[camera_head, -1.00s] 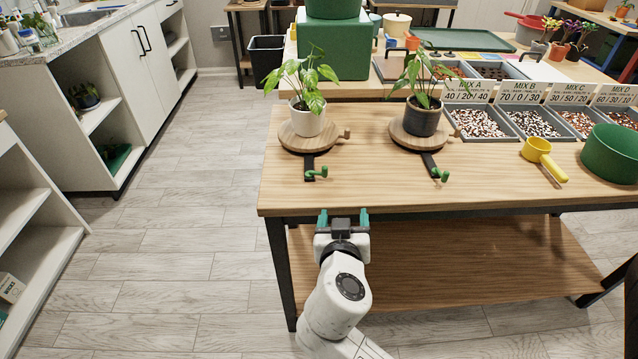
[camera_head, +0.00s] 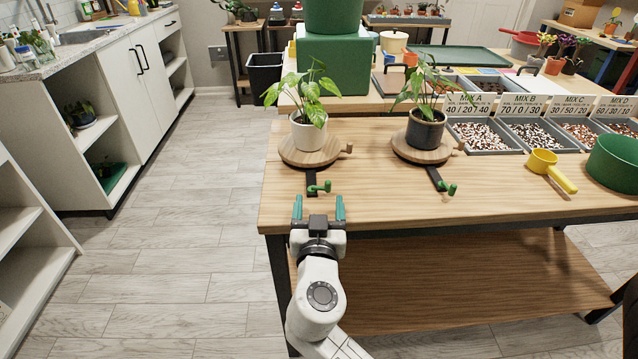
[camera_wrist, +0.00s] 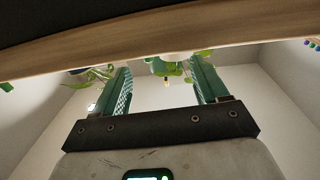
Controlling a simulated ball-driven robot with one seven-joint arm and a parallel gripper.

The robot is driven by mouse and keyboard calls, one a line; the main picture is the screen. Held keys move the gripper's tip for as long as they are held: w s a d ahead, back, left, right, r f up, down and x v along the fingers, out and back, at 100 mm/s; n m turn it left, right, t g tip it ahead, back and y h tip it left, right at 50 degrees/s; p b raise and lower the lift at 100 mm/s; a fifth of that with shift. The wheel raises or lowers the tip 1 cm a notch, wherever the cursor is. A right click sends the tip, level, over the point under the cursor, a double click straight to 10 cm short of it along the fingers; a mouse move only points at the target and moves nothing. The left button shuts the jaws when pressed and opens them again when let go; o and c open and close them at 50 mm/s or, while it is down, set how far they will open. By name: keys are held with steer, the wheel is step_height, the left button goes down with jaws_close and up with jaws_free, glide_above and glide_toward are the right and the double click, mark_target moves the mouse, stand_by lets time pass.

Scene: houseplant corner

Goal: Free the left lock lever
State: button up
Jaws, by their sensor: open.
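The left lock lever (camera_head: 319,188) is a green handle on a dark bar, at the front of the left round wooden turntable (camera_head: 304,158). A white pot with a leafy plant (camera_head: 307,132) stands on that turntable. A second green lever (camera_head: 447,188) sits in front of the right turntable (camera_head: 424,156), which bears a dark pot. My gripper (camera_head: 319,208) is open and empty at the table's front edge, just short of the left lever and apart from it. In the wrist view, its teal fingers (camera_wrist: 163,87) are spread; the left lever cannot be made out there.
The wooden table (camera_head: 370,190) has clear room between the two levers. A yellow scoop (camera_head: 549,168) and a green pot (camera_head: 613,158) stand at right. Mix trays (camera_head: 478,135) line the back. The table's edge (camera_wrist: 120,55) crosses the top of the wrist view.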

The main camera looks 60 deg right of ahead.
mark_target(320, 188)
steer(key=x, duration=0.7)
steer(key=shift+c, duration=0.2)
